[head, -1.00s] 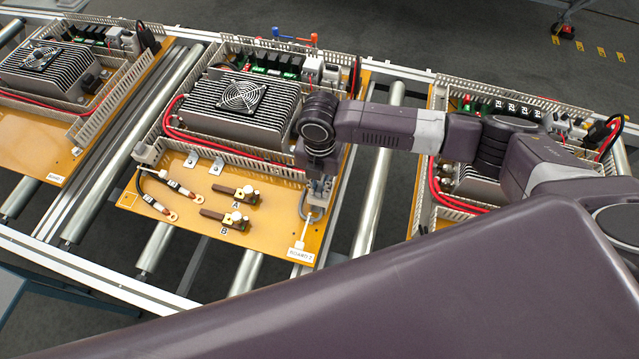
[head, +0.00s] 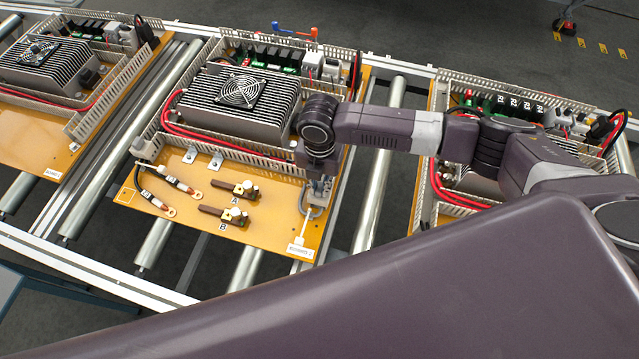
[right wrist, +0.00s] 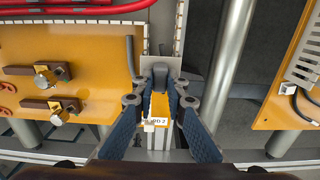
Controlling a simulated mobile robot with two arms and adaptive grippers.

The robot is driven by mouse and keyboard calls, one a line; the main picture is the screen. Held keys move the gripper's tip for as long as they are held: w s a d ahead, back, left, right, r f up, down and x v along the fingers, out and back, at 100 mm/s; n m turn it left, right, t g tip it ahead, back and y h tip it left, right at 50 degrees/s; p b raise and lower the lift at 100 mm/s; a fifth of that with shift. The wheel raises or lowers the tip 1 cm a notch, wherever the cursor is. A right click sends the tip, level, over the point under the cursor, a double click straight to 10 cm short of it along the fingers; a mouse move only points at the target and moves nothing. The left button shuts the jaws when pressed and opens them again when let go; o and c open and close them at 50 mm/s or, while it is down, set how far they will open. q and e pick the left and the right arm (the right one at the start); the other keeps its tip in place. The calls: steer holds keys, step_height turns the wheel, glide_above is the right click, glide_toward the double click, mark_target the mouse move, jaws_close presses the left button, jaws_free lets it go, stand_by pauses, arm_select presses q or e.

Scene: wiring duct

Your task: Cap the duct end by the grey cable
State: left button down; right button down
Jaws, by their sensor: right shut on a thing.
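My right gripper (head: 318,188) is at the front right corner of the middle board (head: 270,232), pointing down beside the grey cable (head: 303,203). In the right wrist view my right gripper (right wrist: 161,88) is shut on a light grey end cap (right wrist: 161,66). The cap is at the right end of the front wiring duct (head: 262,167), which also shows in the right wrist view (right wrist: 75,13). The grey cable (right wrist: 130,55) rises just left of the cap there. I cannot tell whether the cap is seated on the duct. My left gripper is not in view.
A finned heatsink with a fan (head: 240,95) and red cables stand behind the duct. Clamps A (head: 235,191) and B (head: 232,214) and dark cables lie on the board's front. Neighbouring boards (head: 40,130) flank it on rollers (head: 372,210).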

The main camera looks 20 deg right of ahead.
mark_target(320, 188)
steer(key=shift+f, duration=0.35)
steer(key=c, duration=1.8)
jaws_free()
steer(key=shift+c, duration=0.2)
step_height(320, 188, up, 12)
